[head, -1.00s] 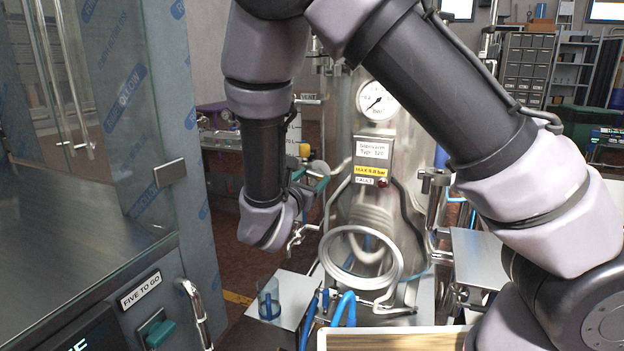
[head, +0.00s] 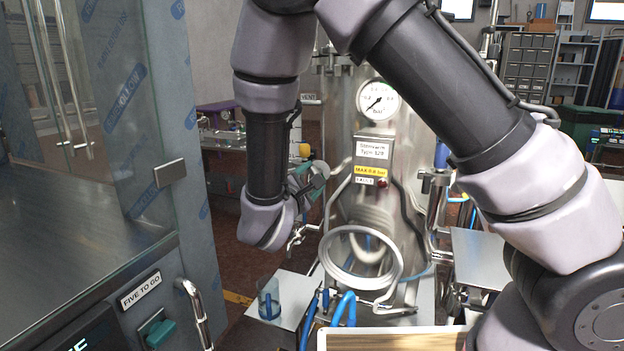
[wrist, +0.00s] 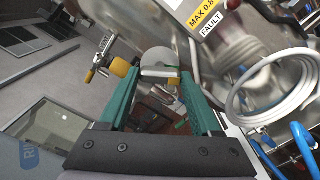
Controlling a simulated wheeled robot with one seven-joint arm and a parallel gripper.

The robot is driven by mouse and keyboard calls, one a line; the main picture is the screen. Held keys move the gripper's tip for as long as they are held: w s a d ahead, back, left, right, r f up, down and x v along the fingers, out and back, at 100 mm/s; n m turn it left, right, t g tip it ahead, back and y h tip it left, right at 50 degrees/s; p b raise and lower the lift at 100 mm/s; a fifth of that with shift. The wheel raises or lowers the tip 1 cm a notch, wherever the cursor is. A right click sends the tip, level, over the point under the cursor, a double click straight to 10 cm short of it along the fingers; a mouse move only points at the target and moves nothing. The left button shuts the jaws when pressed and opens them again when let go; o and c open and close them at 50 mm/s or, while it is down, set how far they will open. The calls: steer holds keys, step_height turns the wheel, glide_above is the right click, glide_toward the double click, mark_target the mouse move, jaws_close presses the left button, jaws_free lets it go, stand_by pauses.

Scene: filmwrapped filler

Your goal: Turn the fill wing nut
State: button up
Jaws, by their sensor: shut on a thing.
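My gripper (head: 316,176) is at the left side of the steel vessel (head: 340,120), below the yellow knob (head: 304,150). In the wrist view, the green fingers of my gripper (wrist: 162,78) stand well apart, with their tips on a pale grey metal part (wrist: 158,72), which I take to be the fill wing nut. Its wings and thread are mostly hidden by the fingers. In the head view the nut is hidden behind my gripper. The yellow knob (wrist: 121,67) is just left of the fingertips in the wrist view.
A pressure gauge (head: 377,100) and a control box (head: 373,160) with a red lamp are on the vessel. A glass-walled cabinet (head: 150,130) stands close on the left. A beaker (head: 269,298) stands on a small shelf.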

steer(key=shift+m, duration=0.3)
stand_by(0.4)
steer(key=o, duration=1.4)
steer(key=v, duration=1)
steer(key=shift+s+a, duration=0.15)
steer(key=shift+s, duration=0.25)
